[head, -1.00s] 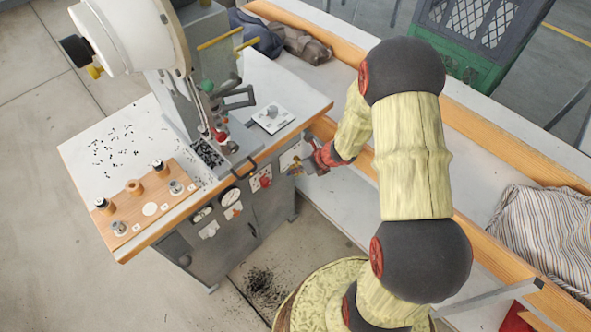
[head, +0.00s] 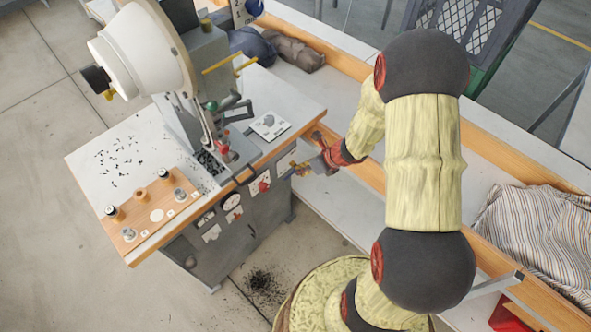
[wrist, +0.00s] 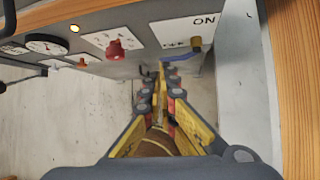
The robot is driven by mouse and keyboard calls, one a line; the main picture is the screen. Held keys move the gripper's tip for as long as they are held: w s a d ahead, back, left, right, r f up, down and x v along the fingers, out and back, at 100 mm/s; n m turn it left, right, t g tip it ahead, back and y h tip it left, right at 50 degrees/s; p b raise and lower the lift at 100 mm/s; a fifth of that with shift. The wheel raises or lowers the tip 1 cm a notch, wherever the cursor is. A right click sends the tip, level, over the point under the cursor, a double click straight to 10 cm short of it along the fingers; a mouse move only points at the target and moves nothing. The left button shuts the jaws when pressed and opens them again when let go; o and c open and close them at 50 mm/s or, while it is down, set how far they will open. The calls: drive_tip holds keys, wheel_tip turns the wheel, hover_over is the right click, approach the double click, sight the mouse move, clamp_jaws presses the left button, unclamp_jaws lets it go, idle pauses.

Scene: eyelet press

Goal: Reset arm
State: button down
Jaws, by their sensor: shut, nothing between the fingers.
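My gripper (wrist: 160,72) is shut and empty, with its yellow and grey fingers together at the tips. In the head view my gripper (head: 299,170) is at the right end of the press cabinet's front. Just beyond the fingertips in the wrist view is a blue lever (wrist: 180,56) on a brass-coloured pivot (wrist: 196,44), on a white plate (wrist: 182,32) marked ON. I cannot tell whether the tips touch the lever. A red knob (wrist: 116,50) is to the left, with a dial gauge (wrist: 46,44) and a lit amber lamp (wrist: 75,28) further left.
The eyelet press (head: 185,75) stands on the wood-edged cabinet top (head: 85,160), with a wooden block (head: 145,208) holding small parts. A long bench (head: 350,100) runs behind my arm, with a striped cloth (head: 535,225) at right. Dark bits lie on the floor (head: 262,282).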

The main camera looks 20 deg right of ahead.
drive_tip(key=v, duration=0.1)
drive_tip(key=p+v, duration=0.1)
drive_tip(key=v, duration=0.1)
drive_tip(key=a+v, duration=0.1)
drive_tip(key=v, duration=0.1)
drive_tip(key=shift+s, duration=0.15)
drive_tip(key=s+a+r+n+g, duration=0.5)
drive_tip(key=s+r+n, duration=0.7)
drive_tip(key=n, duration=0.9)
drive_tip(key=s+a+r+n+t+h, duration=0.2)
drive_tip(key=r+n, duration=0.3)
drive_tip(key=r, duration=0.5)
drive_tip(key=s+a+r+n+t+h, duration=0.2)
drive_tip(key=r+n, duration=0.4)
drive_tip(key=r, duration=0.4)
drive_tip(key=shift+s+r+n+t, duration=0.25)
drive_tip(key=shift+s+t, duration=0.25)
drive_tip(key=shift+s, duration=0.65)
